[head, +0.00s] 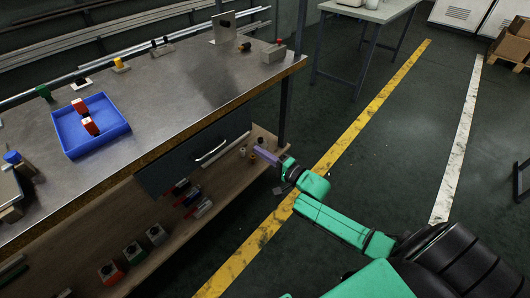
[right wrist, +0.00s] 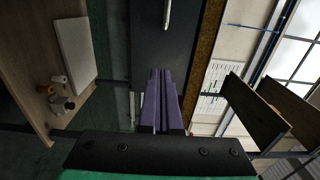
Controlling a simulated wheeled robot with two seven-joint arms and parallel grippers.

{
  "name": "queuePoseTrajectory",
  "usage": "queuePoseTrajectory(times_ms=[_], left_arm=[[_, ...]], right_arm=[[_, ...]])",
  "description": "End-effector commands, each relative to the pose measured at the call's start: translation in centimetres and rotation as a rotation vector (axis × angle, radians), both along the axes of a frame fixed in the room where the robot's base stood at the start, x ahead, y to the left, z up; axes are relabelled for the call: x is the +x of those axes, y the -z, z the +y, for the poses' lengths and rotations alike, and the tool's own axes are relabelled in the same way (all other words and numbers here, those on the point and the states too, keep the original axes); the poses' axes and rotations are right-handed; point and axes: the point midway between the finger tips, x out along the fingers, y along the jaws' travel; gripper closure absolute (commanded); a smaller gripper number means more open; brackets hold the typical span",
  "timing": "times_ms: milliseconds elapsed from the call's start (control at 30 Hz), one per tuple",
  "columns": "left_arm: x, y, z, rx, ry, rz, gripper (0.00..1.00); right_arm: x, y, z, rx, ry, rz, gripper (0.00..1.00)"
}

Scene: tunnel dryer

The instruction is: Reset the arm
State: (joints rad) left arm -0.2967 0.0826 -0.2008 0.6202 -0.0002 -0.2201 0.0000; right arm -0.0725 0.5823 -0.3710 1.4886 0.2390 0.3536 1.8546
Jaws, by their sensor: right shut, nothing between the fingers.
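My right gripper (head: 266,156) shows in the head view in front of the workbench's right end, below the tabletop level and near the drawer. Its purple fingers are shut with nothing between them. In the right wrist view the closed fingers (right wrist: 161,100) point toward the dark drawer front (right wrist: 165,60) and look apart from it. My right arm (head: 340,222) is green and reaches in from the lower right. My left gripper is not in the head view.
The metal workbench (head: 190,75) holds a blue tray (head: 112,136) with red and white items. A drawer with a silver handle (head: 210,153) hangs under it, above a wooden shelf (head: 150,205) with several small parts.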

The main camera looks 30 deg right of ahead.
Motion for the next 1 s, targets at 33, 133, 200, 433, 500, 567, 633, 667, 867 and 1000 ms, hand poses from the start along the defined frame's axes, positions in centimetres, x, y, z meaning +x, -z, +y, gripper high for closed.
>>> queuePoseTrajectory(times_ms=[33,133,200,433,500,567,633,667,867,1000], left_arm=[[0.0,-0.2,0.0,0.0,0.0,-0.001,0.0],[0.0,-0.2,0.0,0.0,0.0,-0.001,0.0],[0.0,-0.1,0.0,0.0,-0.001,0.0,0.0],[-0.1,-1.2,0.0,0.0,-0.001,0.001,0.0],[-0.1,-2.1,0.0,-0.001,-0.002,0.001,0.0],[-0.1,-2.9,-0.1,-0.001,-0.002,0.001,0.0],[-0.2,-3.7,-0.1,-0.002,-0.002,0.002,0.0],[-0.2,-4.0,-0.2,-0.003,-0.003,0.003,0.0],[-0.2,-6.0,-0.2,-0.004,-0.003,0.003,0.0],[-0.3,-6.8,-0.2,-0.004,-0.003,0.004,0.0]], right_arm=[[-0.7,0.0,-0.2,-0.001,-0.001,0.001,1.0],[-1.2,0.0,-0.5,-0.002,-0.001,-0.001,1.0],[-1.2,0.0,-0.5,-0.002,-0.001,-0.001,1.0],[-2.3,4.5,-2.1,-0.185,0.055,0.07,1.0],[-4.2,9.1,-3.6,-0.383,0.08,0.153,1.0],[-7.1,13.9,-4.7,-0.581,0.069,0.249,1.0],[-11.3,19.2,-5.6,-0.803,0.01,0.364,1.0],[-13.3,21.2,-5.8,-0.891,-0.03,0.411,1.0],[-29.5,31.2,-4.6,-1.338,-0.482,0.666,1.0],[-39.4,33.9,-2.6,-1.475,-0.837,0.727,1.0]])
